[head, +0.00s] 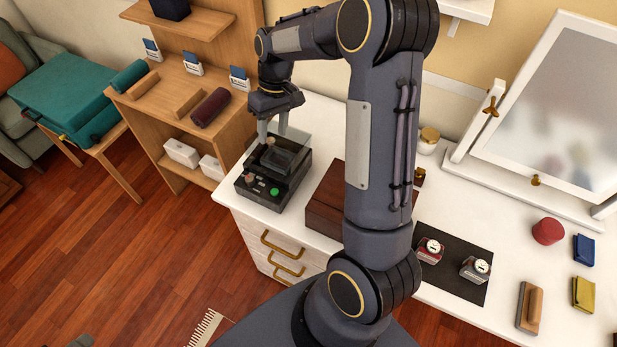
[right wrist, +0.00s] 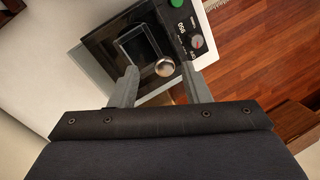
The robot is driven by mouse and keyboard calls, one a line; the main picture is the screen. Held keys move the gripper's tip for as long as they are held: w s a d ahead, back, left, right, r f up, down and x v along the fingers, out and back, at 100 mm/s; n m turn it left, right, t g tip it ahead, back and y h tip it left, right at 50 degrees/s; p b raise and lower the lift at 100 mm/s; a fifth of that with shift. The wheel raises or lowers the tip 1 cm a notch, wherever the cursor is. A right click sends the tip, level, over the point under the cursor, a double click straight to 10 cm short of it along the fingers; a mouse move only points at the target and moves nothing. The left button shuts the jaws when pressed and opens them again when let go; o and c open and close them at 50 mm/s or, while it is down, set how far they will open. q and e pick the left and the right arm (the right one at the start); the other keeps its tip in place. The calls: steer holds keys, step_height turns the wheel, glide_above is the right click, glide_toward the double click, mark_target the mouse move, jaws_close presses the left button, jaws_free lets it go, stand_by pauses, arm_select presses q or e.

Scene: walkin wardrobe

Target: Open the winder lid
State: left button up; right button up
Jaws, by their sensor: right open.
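The winder (head: 243,187) is a dark box near the left end of the white counter. Its smoky clear lid (head: 293,143) covers the back part; I cannot tell for certain if it is fully down. The winder also shows in the right wrist view (right wrist: 100,45), with a round metal knob (right wrist: 165,67) at the near edge of a dark square window. My right gripper (head: 272,130) points down over the winder, open. In the right wrist view its fingers (right wrist: 160,76) stand on either side of the knob, with no clear contact. My left gripper is not in view.
A brown wooden box (head: 325,205) stands right of the winder. Further right are a dark mat (head: 452,278) with two watches and a mirror (head: 555,110). A wooden shelf unit (head: 190,85) stands left of the counter. My right arm hides part of the counter.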

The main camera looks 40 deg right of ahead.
steer(key=b, duration=0.1)
steer(key=a+f+h, duration=0.1)
steer(key=a+f+b, duration=0.1)
steer(key=shift+s+a+f+t+h+b, duration=0.1)
steer(key=shift+s+f+t+h+b, duration=0.1)
steer(key=shift+s+t+h+b, duration=0.15)
steer(key=shift+h, duration=0.35)
step_height(320, 180, up, 8)
steer(key=shift+f, duration=0.1)
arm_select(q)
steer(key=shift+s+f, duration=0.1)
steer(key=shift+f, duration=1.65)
arm_select(e)
steer(key=s+a+r+t+y, duration=0.1)
steer(key=s+a+t, duration=0.1)
steer(key=s, duration=0.6)
steer(key=s+a+r+m+t+y, duration=0.1)
steer(key=s+a+r+t+y, duration=0.1)
steer(key=s, duration=0.6)
steer(key=shift+a, duration=0.2)
